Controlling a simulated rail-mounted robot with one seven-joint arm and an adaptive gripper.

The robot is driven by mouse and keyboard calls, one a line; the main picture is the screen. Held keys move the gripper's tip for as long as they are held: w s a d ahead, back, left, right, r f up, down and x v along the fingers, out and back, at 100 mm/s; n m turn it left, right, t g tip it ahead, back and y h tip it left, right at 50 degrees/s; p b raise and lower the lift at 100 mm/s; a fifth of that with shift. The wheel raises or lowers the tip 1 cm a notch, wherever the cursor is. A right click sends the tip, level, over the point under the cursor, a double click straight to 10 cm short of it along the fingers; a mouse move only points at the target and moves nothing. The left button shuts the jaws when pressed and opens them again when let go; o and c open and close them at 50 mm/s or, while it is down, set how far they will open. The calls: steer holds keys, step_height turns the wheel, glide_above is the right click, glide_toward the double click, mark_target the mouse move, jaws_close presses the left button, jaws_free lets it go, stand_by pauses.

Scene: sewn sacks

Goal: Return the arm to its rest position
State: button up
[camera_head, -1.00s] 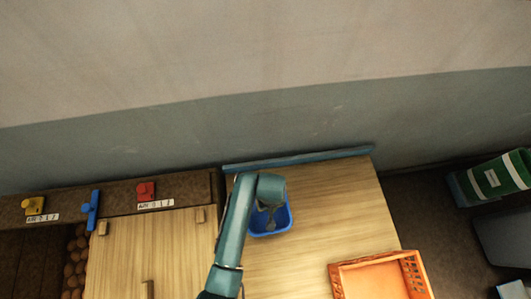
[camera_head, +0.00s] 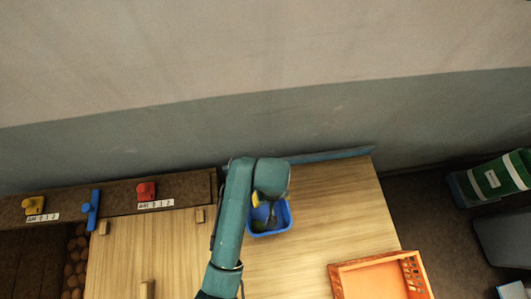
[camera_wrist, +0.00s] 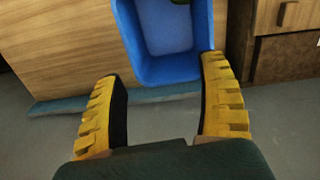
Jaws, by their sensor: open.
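My teal arm reaches over the wooden table, and my gripper (camera_head: 258,208) is above the blue bin (camera_head: 285,222), partly hidden by the arm in the head view. In the wrist view, my gripper (camera_wrist: 165,105) shows two yellow ridged fingers spread wide apart with nothing between them. The blue bin (camera_wrist: 170,70) stands beyond the fingertips there. A dark green thing (camera_wrist: 180,2) shows at the top edge inside the bin, mostly cut off.
An orange crate (camera_head: 336,282) stands at the table's front right. Bare tabletop (camera_head: 350,215) lies between it and the bin. A wall rises behind.

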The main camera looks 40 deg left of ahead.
steer(key=shift+r, duration=0.95)
steer(key=w+d+r+m+t+p, duration=0.2)
steer(key=w+d+r+t, duration=0.25)
steer(key=r, duration=0.65)
steer(key=w+d+r+m+t+p, duration=0.25)
steer(key=w+d+r, duration=0.25)
steer(key=r, duration=0.6)
steer(key=w+d+r+m+t+p, duration=0.2)
steer(key=w+d+r+t, duration=0.3)
steer(key=r, duration=0.5)
steer(key=s+d+r+m+t, duration=0.1)
steer(key=s+r+t, duration=0.1)
steer(key=r, duration=0.6)
steer(key=s+r+m+t, duration=0.1)
steer(key=s+r+t, duration=0.2)
steer(key=r, duration=0.5)
steer(key=s+d+r+m+t, duration=0.1)
steer(key=s+r+m+t, duration=0.1)
steer(key=r+t, duration=0.3)
step_height(320, 180, up, 4)
steer(key=shift+s+d+r, duration=0.1)
steer(key=shift+s+d, duration=0.25)
steer(key=shift+s, duration=0.05)
